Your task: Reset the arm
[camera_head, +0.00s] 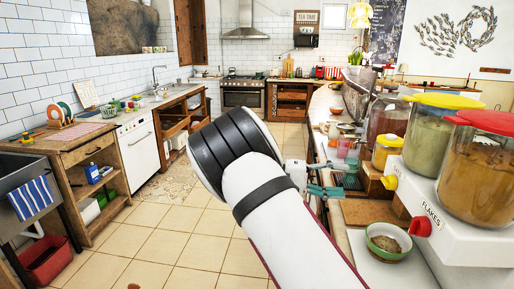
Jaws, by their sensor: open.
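My arm (270,195) rises from the bottom of the picture, white with a black ribbed joint at its bend. My gripper (338,191) shows just right of the arm, with teal fingers pointing right toward the counter. It is open, and I see nothing held in it. Part of the gripper's wrist is hidden behind the arm. The fingers appear over the near left edge of the right-hand counter; I cannot tell whether they touch anything.
The right counter (384,272) holds a green-rimmed bowl (388,243), a red-lidded jar (486,170), a yellow-lidded jar (438,138) and several cups. Open shelving (100,180) and a white dishwasher (140,150) line the left.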

